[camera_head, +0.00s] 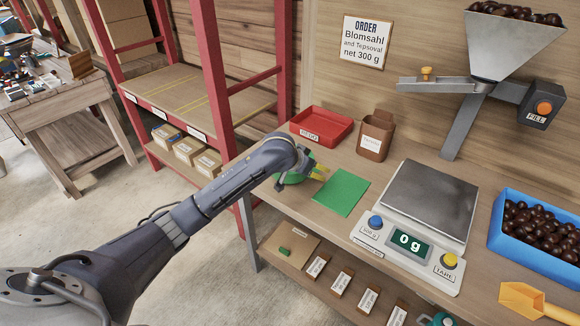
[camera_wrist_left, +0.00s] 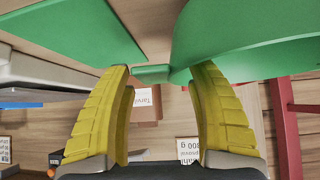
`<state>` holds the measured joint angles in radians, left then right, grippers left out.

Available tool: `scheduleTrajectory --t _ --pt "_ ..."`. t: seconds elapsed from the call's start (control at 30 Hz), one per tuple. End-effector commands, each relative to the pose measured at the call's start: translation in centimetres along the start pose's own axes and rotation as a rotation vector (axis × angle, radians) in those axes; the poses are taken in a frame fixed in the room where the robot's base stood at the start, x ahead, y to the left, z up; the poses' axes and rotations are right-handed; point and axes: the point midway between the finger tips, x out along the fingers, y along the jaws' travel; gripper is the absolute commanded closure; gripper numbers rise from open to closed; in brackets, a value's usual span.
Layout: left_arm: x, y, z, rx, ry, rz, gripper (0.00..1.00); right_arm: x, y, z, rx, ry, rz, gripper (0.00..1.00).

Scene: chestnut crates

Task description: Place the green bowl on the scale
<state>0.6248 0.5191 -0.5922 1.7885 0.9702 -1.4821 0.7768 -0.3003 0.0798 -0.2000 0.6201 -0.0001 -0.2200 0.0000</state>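The green bowl (camera_head: 290,179) is at the table's left end, partly hidden behind my left gripper. My left gripper (camera_head: 319,172) has yellow fingers and is right at the bowl. In the left wrist view the bowl (camera_wrist_left: 245,35) fills the upper right, and a small green lug (camera_wrist_left: 151,73) shows between the two fingertips (camera_wrist_left: 158,74). The fingers are apart; whether they press on the lug is unclear. The scale (camera_head: 430,195) has a bare grey plate, and its display (camera_head: 409,243) reads 0 g. My right gripper is not in view.
A green mat (camera_head: 341,193) lies flat between bowl and scale. A red tray (camera_head: 321,124) and a brown container (camera_head: 375,137) stand behind. A hopper (camera_head: 503,45) overhangs the back right. A blue crate (camera_head: 515,239) of chestnuts and an orange scoop (camera_head: 530,300) are right of the scale.

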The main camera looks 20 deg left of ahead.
Motion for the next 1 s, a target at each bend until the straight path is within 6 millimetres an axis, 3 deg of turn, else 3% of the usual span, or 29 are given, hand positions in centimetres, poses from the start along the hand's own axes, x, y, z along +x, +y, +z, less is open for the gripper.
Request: scheduleTrajectory --t 0.07,0.47,1.0 --pt "-0.01 -0.01 0.0 0.0 0.0 0.0 0.53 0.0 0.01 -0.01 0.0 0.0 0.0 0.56" --pt "-0.01 -0.01 0.02 0.0 0.0 0.0 0.99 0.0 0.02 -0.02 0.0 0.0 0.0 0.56" --pt "-0.49 -0.03 -0.55 -0.001 0.001 0.0 1.0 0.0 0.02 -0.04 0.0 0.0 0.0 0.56"
